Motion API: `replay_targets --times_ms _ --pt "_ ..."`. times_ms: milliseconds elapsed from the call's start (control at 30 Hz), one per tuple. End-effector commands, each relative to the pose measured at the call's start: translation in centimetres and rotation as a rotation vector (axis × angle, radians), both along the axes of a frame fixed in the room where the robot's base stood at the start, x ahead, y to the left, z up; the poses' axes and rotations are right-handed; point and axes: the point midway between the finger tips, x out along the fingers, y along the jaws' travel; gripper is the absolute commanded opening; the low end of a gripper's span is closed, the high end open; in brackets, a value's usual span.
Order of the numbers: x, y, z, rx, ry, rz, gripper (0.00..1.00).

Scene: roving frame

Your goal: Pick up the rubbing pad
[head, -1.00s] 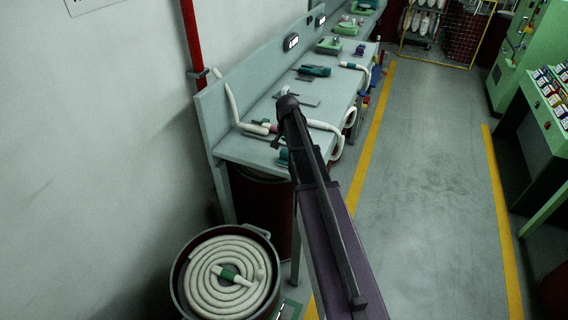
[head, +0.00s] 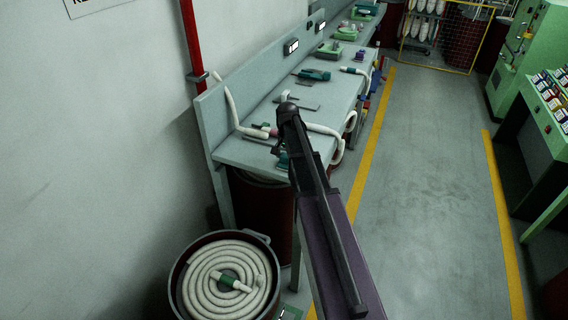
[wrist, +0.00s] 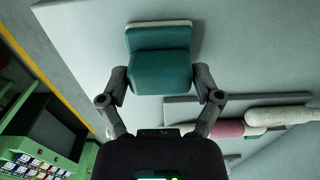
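The rubbing pad is a small teal block with a thin white layer along its far edge. It stands out in the wrist view (wrist: 162,68), and a bit of teal shows in the head view (head: 282,161) near the bench's front end. My gripper (wrist: 161,80) is at the pad, with one dark finger on each side of it. The fingers look spread; whether they touch its sides is hard to tell. In the head view my arm and gripper (head: 279,148) partly cover the pad.
The grey-green workbench (head: 235,150) runs away along the wall. A white hose with a pink end (wrist: 230,128) lies close beside the gripper. Teal sanders (head: 313,74) stand farther along the bench. A drum with a coiled hose (head: 228,280) is at lower left. The aisle (head: 430,180) is clear.

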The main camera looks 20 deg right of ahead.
Motion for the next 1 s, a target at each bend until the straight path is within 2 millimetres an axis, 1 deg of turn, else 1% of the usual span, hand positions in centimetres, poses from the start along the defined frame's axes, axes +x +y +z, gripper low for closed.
replay_targets --times_ms 33,67,100,133,467,633,867,1000 --pt "0.0 0.0 0.0 0.000 0.000 0.000 0.49" --pt "0.0 0.0 0.0 0.000 0.000 0.000 0.41" --pt "0.0 0.0 0.0 0.000 0.000 0.000 0.29" --pt "0.0 0.0 0.0 0.000 0.000 0.000 0.27" --pt "0.0 0.0 0.1 0.000 0.000 0.000 0.26" --pt "0.0 0.0 0.5 0.000 0.000 0.000 0.26" --pt "0.0 0.0 1.9 0.000 0.000 0.001 0.26" --pt "0.0 0.0 3.1 0.000 0.000 0.001 0.26"
